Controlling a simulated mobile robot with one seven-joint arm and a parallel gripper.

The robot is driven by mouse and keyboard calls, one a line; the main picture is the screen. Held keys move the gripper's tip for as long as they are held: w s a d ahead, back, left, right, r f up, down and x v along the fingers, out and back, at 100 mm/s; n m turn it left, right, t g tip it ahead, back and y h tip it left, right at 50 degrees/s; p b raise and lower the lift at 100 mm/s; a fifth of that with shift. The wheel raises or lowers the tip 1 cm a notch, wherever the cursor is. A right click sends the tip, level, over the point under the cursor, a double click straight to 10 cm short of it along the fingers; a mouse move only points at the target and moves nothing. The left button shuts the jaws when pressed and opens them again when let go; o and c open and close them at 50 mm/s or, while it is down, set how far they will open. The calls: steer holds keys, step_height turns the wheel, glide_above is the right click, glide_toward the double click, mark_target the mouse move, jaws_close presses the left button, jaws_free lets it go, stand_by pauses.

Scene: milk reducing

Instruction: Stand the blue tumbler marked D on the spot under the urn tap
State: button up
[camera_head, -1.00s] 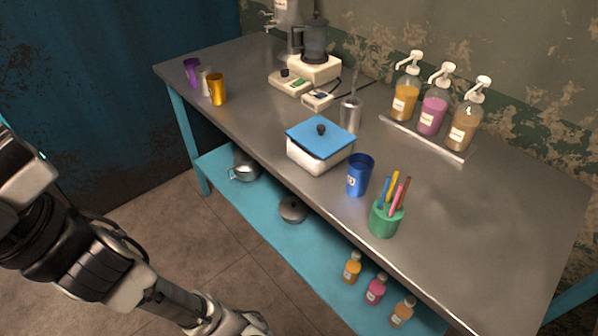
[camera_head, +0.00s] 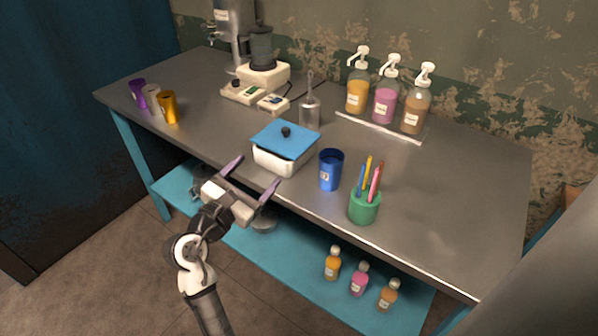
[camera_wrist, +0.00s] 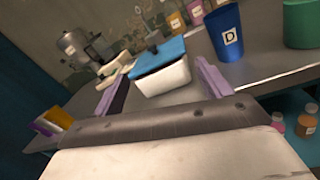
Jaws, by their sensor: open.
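The blue tumbler marked D (camera_head: 330,171) stands upright on the metal table near its front edge. It also shows in the wrist view (camera_wrist: 227,36), with its white D label facing me. The urn (camera_head: 233,22) stands at the back left of the table, cut off by the top of the head view; the spot under its tap is hard to make out. My gripper (camera_head: 251,180) is open and empty in front of the table, left of the tumbler and before the white box. Its purple fingers also show in the wrist view (camera_wrist: 160,88).
A white box with blue lid (camera_head: 285,148) sits left of the tumbler, and a green pen cup (camera_head: 364,207) right of it. Purple, grey and orange cups (camera_head: 169,107) stand far left.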

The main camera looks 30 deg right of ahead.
mark_target(322, 174)
steer(key=s+d+f+g, duration=0.1)
steer(key=d, duration=0.3)
steer(key=s+d+f+g+p, duration=0.1)
steer(key=s+d+g, duration=0.1)
steer(key=d, duration=0.3)
steer(key=s+d+f+g+h, duration=0.1)
steer(key=s+d+g, duration=0.1)
steer(key=d, duration=0.2)
steer(key=shift+d+f+n, duration=0.15)
steer(key=shift+d+n, duration=0.15)
steer(key=x, duration=0.1)
steer(key=p+x, duration=0.1)
steer(key=x, duration=0.1)
steer(key=p+x, duration=0.1)
steer(key=x, duration=0.1)
steer(key=shift+d+r, duration=0.25)
steer(key=shift+r, duration=0.15)
steer(key=shift+d+f, duration=0.1)
steer(key=shift+d, duration=0.25)
steer(key=c, duration=1.2)
